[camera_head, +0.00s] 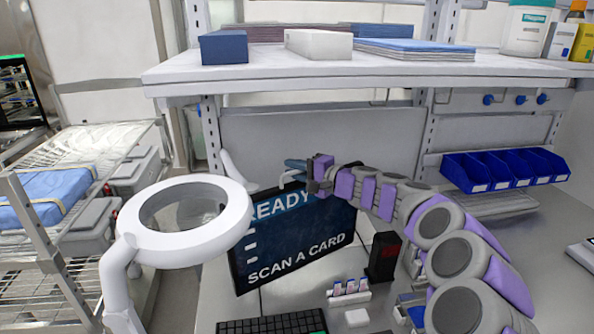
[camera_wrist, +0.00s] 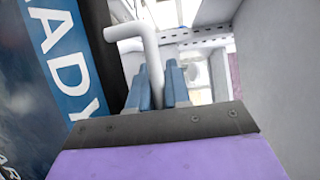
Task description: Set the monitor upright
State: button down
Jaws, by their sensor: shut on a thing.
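The monitor (camera_head: 300,235) is a dark flat screen showing "READY" and "SCAN A CARD". It stands on the bench at an angle to the view, and its exact lean is hard to tell. Its screen also shows at the left of the wrist view (camera_wrist: 68,45). My gripper (camera_head: 296,164) is at the monitor's top edge. In the wrist view its blue fingers (camera_wrist: 160,80) are closed around a white bent bar (camera_wrist: 150,45) beside the monitor. The bar also shows near the monitor's top in the head view (camera_head: 284,180). The monitor's back and base are hidden.
A white ring magnifier (camera_head: 238,215) stands in front of the monitor's left side. A black card reader (camera_head: 383,258), a small vial rack (camera_head: 349,291) and a keyboard (camera_head: 270,323) are close by. A loaded shelf (camera_head: 340,72) hangs above. Blue bins (camera_head: 505,168) are at right.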

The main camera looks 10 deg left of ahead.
jog(key=shift+f, duration=0.15)
jog(key=c, duration=1.5)
grip_release()
jog(key=shift+o, duration=0.3)
jog(key=shift+w, duration=0.15)
jog(key=shift+s+d, duration=0.25)
jog(key=shift+d, duration=0.05)
jog(key=p+v, duration=0.1)
jog(key=v, duration=1.5)
jog(key=shift+d, duration=0.3)
jog(key=shift+s+a, duration=0.1)
jog(key=shift+s, duration=0.05)
